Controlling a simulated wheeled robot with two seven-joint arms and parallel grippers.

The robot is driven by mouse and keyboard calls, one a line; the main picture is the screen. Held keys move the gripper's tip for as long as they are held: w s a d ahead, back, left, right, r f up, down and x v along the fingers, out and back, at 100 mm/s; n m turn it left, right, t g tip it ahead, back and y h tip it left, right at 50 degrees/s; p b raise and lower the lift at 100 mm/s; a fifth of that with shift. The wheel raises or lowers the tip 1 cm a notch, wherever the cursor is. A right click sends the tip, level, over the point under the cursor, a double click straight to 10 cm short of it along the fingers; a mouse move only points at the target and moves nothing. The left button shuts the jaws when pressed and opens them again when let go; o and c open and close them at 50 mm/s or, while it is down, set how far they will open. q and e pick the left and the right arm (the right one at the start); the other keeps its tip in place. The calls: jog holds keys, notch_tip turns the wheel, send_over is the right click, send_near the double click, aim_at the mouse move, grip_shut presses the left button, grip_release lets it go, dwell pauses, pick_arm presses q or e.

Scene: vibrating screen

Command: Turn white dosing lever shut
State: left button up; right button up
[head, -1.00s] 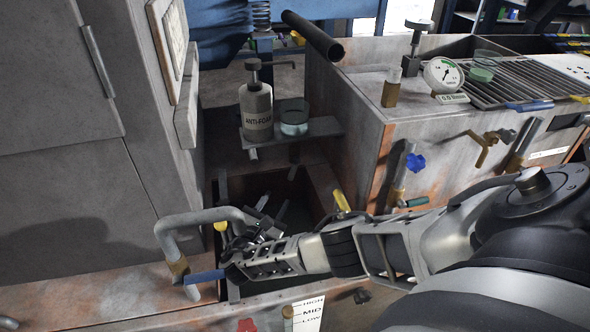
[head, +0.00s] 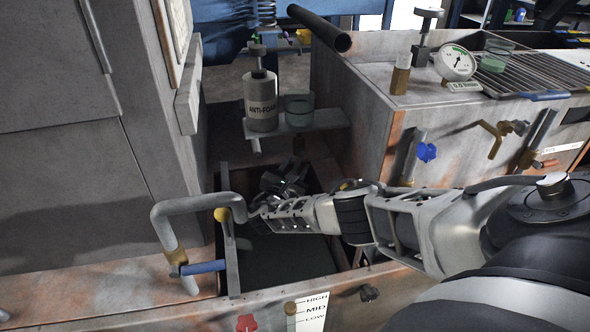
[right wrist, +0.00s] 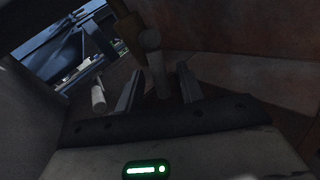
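My right gripper (head: 287,180) is in the dark recess below the shelf with the anti-foam bottle (head: 261,102). In the right wrist view its two fingers (right wrist: 160,72) stand apart. A pale round-ended bar (right wrist: 158,72) on a brass-coloured body (right wrist: 130,35) shows between them, and I cannot tell whether they touch it. A second, whiter short cylinder (right wrist: 98,95) lies outside the left finger. I cannot tell for sure which pale piece is the white dosing lever. In the head view, a small pale stub (head: 255,146) shows under the shelf. My left gripper is out of view.
A bent grey pipe (head: 190,204) with a blue-handled valve (head: 203,267) stands left of the recess. A yellow knob (head: 221,215) is beside it. A glass beaker (head: 298,112) stands on the shelf (head: 325,120). The grey tank wall (head: 355,125) bounds the right.

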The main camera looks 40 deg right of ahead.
grip_shut()
